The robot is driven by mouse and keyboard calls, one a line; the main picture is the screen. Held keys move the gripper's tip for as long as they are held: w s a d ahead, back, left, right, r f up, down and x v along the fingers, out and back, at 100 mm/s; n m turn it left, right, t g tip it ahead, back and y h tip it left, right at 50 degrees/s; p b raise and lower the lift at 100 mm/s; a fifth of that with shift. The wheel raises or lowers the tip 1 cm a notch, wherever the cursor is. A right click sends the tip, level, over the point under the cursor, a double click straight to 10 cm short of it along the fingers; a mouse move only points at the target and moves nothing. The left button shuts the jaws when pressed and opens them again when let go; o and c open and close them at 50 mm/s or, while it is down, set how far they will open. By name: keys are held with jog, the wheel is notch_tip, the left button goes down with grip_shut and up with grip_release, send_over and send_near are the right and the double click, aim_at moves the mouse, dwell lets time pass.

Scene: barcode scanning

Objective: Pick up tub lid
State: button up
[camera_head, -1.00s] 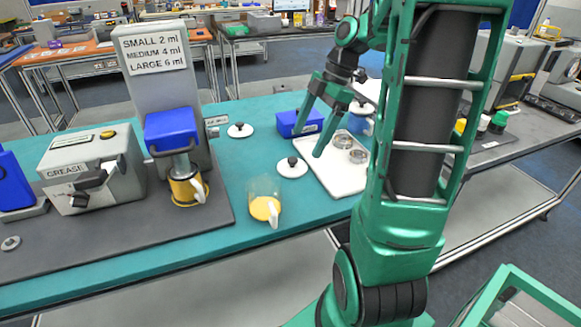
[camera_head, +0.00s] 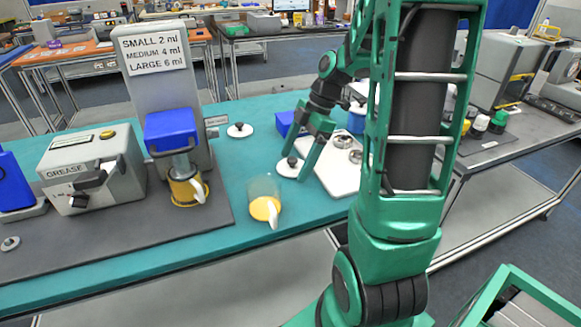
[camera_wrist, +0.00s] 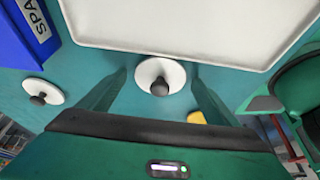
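A round white lid with a black knob (camera_head: 284,170) lies flat on the teal table, left of the white tray. In the wrist view this lid (camera_wrist: 147,73) sits between my two fingers, its knob near the middle. My gripper (camera_head: 295,166) is open and points down over the lid, with a finger on either side and nothing held. A second white lid (camera_head: 240,131) lies farther back and left; it also shows at left in the wrist view (camera_wrist: 42,91). A clear tub with yellow contents (camera_head: 264,207) stands uncovered nearer the front edge.
The white tray (camera_head: 345,184) with metal parts lies right of the lid. A blue bin (camera_head: 285,123) stands behind it. The grey dispenser (camera_head: 150,80) holds a yellow tub (camera_head: 184,191) at left. A grease machine (camera_head: 92,170) stands farther left.

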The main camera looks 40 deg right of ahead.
jog(key=c, duration=1.1)
